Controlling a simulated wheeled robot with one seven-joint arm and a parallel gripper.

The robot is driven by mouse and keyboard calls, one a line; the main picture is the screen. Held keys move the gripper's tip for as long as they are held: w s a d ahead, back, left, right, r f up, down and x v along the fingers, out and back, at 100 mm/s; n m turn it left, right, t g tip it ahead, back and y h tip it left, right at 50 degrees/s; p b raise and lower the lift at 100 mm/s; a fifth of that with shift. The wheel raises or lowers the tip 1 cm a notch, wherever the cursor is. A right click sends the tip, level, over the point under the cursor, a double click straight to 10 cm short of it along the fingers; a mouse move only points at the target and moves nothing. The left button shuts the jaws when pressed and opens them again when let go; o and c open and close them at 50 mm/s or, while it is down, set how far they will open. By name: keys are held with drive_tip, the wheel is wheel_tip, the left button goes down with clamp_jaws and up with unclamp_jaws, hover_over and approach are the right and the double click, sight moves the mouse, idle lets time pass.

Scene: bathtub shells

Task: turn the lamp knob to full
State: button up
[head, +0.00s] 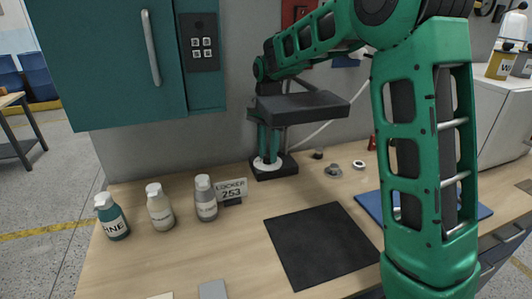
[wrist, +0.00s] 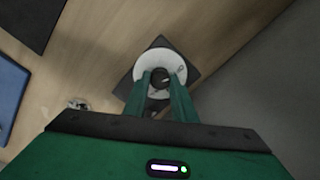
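The lamp control is a dark square plate (head: 276,174) at the back of the workbench, with a white round dial (wrist: 161,57) on it. A dark knob (wrist: 160,79) sits at the dial's centre in the wrist view; in the head view the fingers hide it. My gripper (head: 268,157) points straight down over the dial. In the wrist view its two green fingers (wrist: 160,75) stand apart, one on each side of the knob. I cannot tell whether they touch it. A small mark shows on the dial's right side.
Three bottles (head: 160,208) and a "LOCKER 253" sign (head: 231,191) stand to the left. A black mat (head: 320,245) lies in front, a blue mat (head: 368,205) right. Small metal parts (head: 333,171) lie right of the plate. A teal cabinet (head: 105,60) hangs above left.

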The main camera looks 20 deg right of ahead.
drive_tip(key=shift+c, duration=1.2)
drive_tip(key=shift+a, duration=0.15)
drive_tip(key=shift+w, duration=0.1)
drive_tip(key=m, duration=0.4)
drive_tip(key=shift+r+m, duration=0.1)
drive_tip(key=shift+m, duration=0.2)
drive_tip(key=m, duration=0.3)
drive_tip(key=shift+m, duration=0.4)
drive_tip(key=m, duration=0.5)
drive_tip(key=shift+w+m, duration=0.1)
drive_tip(key=shift+m, duration=2.1)
